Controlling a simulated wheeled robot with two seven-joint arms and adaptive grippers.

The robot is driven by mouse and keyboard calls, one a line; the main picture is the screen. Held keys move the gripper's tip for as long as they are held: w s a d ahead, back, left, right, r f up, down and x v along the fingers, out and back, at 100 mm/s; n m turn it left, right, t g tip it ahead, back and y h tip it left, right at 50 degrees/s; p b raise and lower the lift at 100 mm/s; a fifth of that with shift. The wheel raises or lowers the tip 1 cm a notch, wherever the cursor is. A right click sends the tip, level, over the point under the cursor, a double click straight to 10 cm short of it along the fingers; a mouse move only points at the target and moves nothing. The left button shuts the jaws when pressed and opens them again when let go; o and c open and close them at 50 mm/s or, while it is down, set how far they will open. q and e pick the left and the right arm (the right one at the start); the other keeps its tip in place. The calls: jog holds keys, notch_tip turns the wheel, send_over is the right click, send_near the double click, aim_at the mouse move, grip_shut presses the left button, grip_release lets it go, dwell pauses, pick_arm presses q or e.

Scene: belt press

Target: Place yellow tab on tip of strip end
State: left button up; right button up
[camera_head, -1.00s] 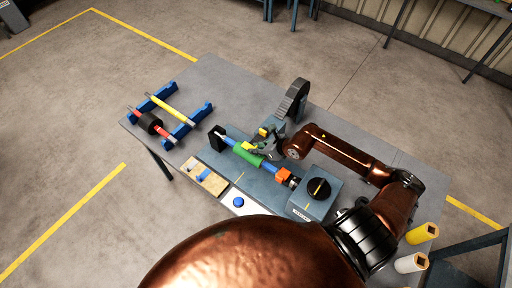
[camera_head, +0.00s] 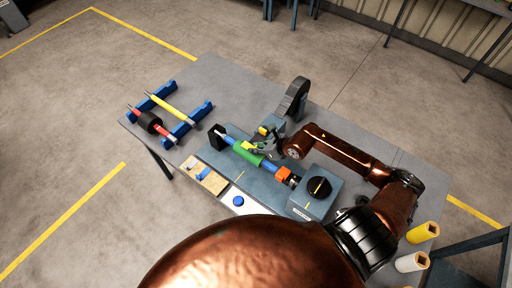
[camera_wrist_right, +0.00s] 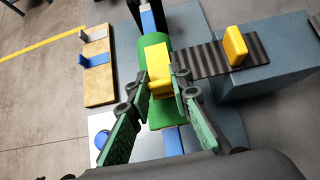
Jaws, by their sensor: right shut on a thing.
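My right gripper (camera_wrist_right: 160,92) is shut on a yellow tab (camera_wrist_right: 159,72), holding it at the green roller sleeve (camera_wrist_right: 154,48). Whether the tab touches the sleeve is unclear. The dark ribbed strip (camera_wrist_right: 195,61) reaches the green sleeve from the right, and its end is partly hidden by a finger. A second yellow tab (camera_wrist_right: 235,46) stands upright on the strip. In the head view, my right gripper (camera_head: 257,148) is beside the green sleeve (camera_head: 242,152), with the held tab small between them. My left gripper is not in view.
The sleeve's blue shaft (camera_head: 227,138) runs to an orange collar (camera_head: 284,174) beside a grey box with a black knob (camera_head: 319,187). A dark curved reel (camera_head: 296,94) stands behind. Blue racks (camera_head: 187,126) with rollers are at left. A wooden board (camera_head: 212,182) and blue button (camera_head: 238,201) are in front.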

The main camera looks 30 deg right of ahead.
jog(key=shift+f, duration=0.2)
jog(key=o, duration=0.8)
jog(key=shift+o, duration=0.2)
jog(key=shift+s+r, duration=0.1)
jog(key=v, duration=1.2)
